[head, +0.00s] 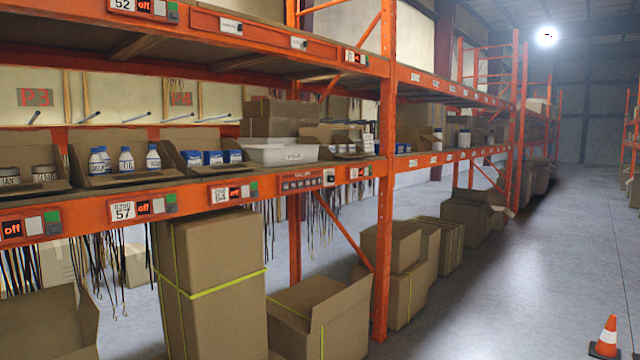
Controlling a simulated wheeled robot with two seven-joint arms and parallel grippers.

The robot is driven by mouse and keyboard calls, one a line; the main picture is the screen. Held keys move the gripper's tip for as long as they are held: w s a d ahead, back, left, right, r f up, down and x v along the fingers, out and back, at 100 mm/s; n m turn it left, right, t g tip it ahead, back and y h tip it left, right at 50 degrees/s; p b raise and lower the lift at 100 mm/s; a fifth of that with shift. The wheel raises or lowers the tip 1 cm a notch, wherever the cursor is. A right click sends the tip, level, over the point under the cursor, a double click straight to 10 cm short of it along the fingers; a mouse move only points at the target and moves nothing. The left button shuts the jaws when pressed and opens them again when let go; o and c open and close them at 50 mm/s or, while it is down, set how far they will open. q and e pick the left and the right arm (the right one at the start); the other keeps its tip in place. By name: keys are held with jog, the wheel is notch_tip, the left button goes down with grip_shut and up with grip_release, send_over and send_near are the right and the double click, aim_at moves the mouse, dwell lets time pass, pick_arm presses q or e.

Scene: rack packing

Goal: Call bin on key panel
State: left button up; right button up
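A long panel with a row of small keys (302,183) is mounted on the orange shelf beam, below a white bin (280,154). The writing on the panel is too small to read. The white bin stands on the middle shelf and has a small label on its front. Smaller label units with red "off" displays and green buttons sit along the same beam, one marked 57 (123,210). Neither of my grippers is in view.
Open cardboard bins with bottles (125,160) and blue-white boxes (212,158) line the middle shelf. Large cardboard boxes (208,285) stand on the floor below. An orange upright (385,200) rises right of the panel. The aisle floor is open, with a traffic cone (607,338) at lower right.

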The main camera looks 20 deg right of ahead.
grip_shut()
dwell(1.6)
